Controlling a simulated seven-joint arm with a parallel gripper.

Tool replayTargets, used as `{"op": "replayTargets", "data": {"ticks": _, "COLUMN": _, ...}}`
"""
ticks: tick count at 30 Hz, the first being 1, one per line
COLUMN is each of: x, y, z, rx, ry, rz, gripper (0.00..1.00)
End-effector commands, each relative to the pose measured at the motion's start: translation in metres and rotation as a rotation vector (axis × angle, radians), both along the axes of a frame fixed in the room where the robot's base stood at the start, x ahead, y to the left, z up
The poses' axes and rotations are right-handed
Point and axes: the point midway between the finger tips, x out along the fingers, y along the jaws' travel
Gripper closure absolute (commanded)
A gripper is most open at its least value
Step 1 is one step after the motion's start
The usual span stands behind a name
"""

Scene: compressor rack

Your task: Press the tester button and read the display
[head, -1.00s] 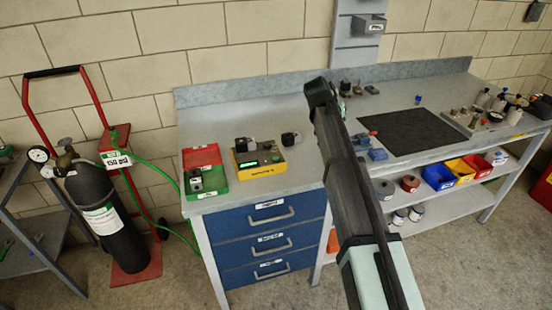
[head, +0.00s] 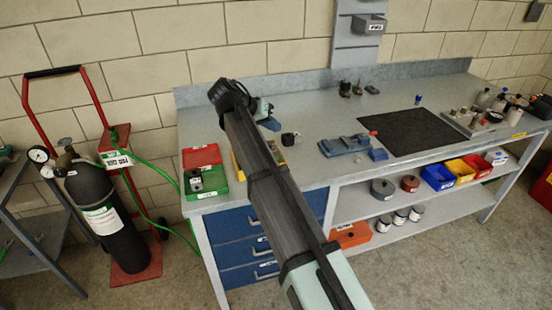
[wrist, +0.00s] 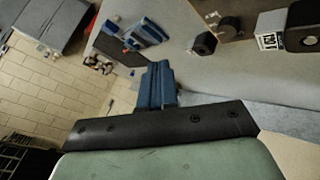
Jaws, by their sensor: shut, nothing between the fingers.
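The yellow tester on the bench is mostly hidden behind my arm in the head view; only a thin yellow edge (head: 236,166) shows. Its display and button cannot be seen there. My gripper (head: 271,124) is above the bench, behind and to the right of the tester in the picture. In the wrist view its blue fingers (wrist: 156,84) are shut and empty, apart from anything I can make out. A dark block (head: 289,138) stands on the bench to the right of the tester. Small dark parts (wrist: 203,43) show at the upper right of the wrist view.
An open green and red case (head: 203,178) lies at the bench's left end. A blue vise (head: 345,145) and a black mat (head: 410,131) are to the right. A gas cylinder on a red cart (head: 102,225) stands left of the bench. Bare bench top lies between block and vise.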

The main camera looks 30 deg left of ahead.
Motion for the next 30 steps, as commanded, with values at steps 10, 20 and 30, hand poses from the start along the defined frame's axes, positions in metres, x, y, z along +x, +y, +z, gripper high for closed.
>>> {"op": "replayTargets", "data": {"ticks": 10, "x": 0.0, "y": 0.0, "z": 0.0, "rx": 0.0, "ry": 0.0, "rz": 0.0, "gripper": 1.0}}
{"op": "replayTargets", "data": {"ticks": 20, "x": 0.0, "y": 0.0, "z": -0.025, "rx": -0.002, "ry": 0.001, "rz": 0.002, "gripper": 1.0}}
{"op": "replayTargets", "data": {"ticks": 30, "x": 0.0, "y": 0.0, "z": -0.064, "rx": -0.001, "ry": 0.0, "rz": 0.002, "gripper": 1.0}}
